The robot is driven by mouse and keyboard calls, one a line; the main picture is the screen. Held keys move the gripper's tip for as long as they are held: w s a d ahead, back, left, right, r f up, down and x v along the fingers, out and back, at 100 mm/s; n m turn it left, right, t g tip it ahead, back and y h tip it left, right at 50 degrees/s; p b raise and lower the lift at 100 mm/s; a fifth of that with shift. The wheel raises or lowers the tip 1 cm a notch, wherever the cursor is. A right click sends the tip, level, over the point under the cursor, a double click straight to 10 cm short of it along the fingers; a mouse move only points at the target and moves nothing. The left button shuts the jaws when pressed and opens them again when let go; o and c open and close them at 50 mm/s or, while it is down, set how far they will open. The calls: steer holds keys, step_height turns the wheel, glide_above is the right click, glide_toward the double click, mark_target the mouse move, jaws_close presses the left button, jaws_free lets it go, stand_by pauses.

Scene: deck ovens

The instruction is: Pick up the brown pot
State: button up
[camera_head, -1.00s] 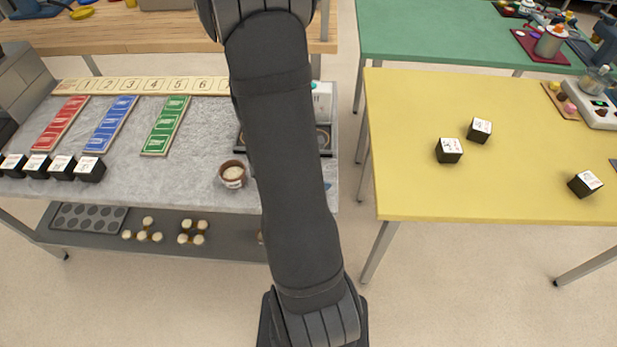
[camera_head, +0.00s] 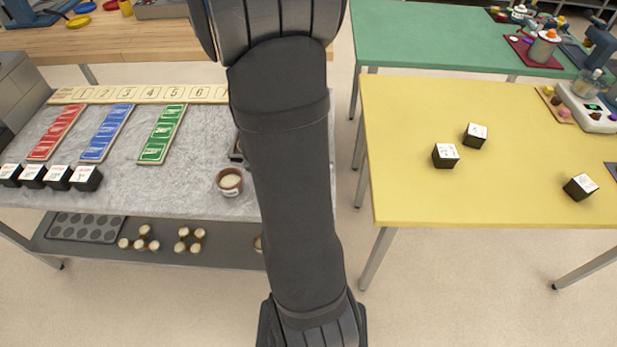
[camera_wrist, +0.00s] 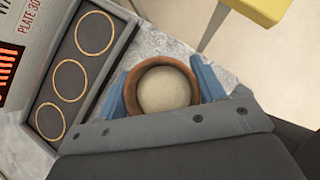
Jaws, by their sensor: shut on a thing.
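In the wrist view, a round brown pot (camera_wrist: 161,88) with pale, cream-coloured contents sits between the two blue fingers of my gripper (camera_wrist: 163,92). The fingers are shut on it from both sides, and it looks upright. Whether its base is clear of the grey worktop cannot be told. In the head view my arm hides the gripper and the held pot. Another brown pot (camera_head: 229,182), with a white label and pale contents, stands on the grey worktop just left of my arm, with no finger on it.
A dark plate with gold rings (camera_wrist: 70,82) lies beside the held pot. The grey worktop (camera_head: 185,190) also carries coloured strips and black cubes (camera_head: 87,178). A yellow table (camera_head: 520,150) with several black cubes stands to the right, across a gap.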

steer(key=s+d+r, duration=0.5)
steer(key=d+r, duration=0.1)
steer(key=d, duration=0.4)
steer(key=w+d+r+m+g, duration=0.1)
steer(key=w+d, duration=0.4)
steer(key=d, duration=0.4)
steer(key=w+d+r+m+h, duration=0.1)
steer(key=w+d, duration=0.4)
steer(key=d, duration=0.4)
steer(key=w+d+r+m+g, duration=0.1)
steer(key=w+d, duration=0.4)
steer(key=d, duration=0.4)
steer(key=s+d+f+m, duration=0.1)
steer(key=s+d, duration=0.2)
steer(key=d, duration=1.4)
steer(key=s+d+f, duration=0.2)
steer(key=s+d, duration=0.2)
steer(key=d, duration=1.2)
steer(key=shift+m+g, duration=0.3)
steer(key=w+f, duration=0.2)
steer(key=w, duration=0.1)
steer(key=w+a+f, duration=0.1)
steer(key=w+f, duration=0.1)
steer(key=w, duration=0.2)
steer(key=w+f, duration=0.2)
steer(key=w, duration=0.2)
steer(key=shift+a+f, duration=0.15)
steer(key=shift+f, duration=0.05)
steer(key=shift+f+h, duration=0.3)
steer(key=shift+f, duration=1.65)
